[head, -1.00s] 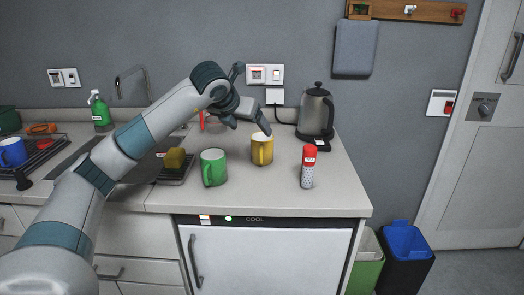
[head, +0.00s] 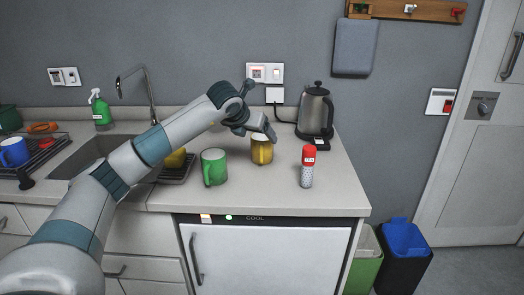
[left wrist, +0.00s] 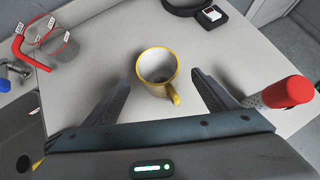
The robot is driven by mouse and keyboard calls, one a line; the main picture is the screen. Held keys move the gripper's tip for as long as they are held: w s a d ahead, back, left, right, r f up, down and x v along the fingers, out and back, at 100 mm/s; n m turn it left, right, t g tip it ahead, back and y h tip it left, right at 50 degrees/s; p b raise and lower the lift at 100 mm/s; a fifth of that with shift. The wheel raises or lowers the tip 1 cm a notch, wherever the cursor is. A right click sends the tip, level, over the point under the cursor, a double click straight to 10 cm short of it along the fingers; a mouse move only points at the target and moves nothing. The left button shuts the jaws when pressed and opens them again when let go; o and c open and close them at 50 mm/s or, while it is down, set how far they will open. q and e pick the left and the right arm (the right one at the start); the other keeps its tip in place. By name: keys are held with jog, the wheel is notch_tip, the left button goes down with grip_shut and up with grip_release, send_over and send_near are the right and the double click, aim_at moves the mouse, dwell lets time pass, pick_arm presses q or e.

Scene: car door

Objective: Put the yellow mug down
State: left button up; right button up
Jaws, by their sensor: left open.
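The yellow mug (head: 262,153) stands upright on the counter, right of a green mug (head: 213,167). In the left wrist view the yellow mug (left wrist: 157,68) shows its white inside and yellow rim, with its handle toward the lower right. My left gripper (head: 262,131) is above and just behind the mug. In the left wrist view its two fingers (left wrist: 163,90) are spread apart, one on either side of the mug, with gaps between them and it. The mug looks empty. My right gripper is not in view.
A red-capped shaker (head: 307,168) stands right of the mug, and a kettle (head: 315,112) stands behind it. A sponge on a small rack (head: 175,174) and the sink (head: 100,148) lie to the left. The counter's front right corner is clear.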

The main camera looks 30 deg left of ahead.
aim_at(259, 137)
pick_arm(q)
jog(key=shift+p+x, duration=0.55)
jog(key=shift+x, duration=1.6)
jog(key=shift+a+r, duration=0.1)
jog(key=shift+r, duration=0.05)
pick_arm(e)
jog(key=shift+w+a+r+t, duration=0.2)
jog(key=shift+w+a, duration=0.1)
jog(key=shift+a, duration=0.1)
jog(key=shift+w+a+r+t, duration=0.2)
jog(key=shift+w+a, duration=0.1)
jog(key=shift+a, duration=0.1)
pick_arm(q)
jog(key=c, duration=1.9)
jog(key=shift+r, duration=0.15)
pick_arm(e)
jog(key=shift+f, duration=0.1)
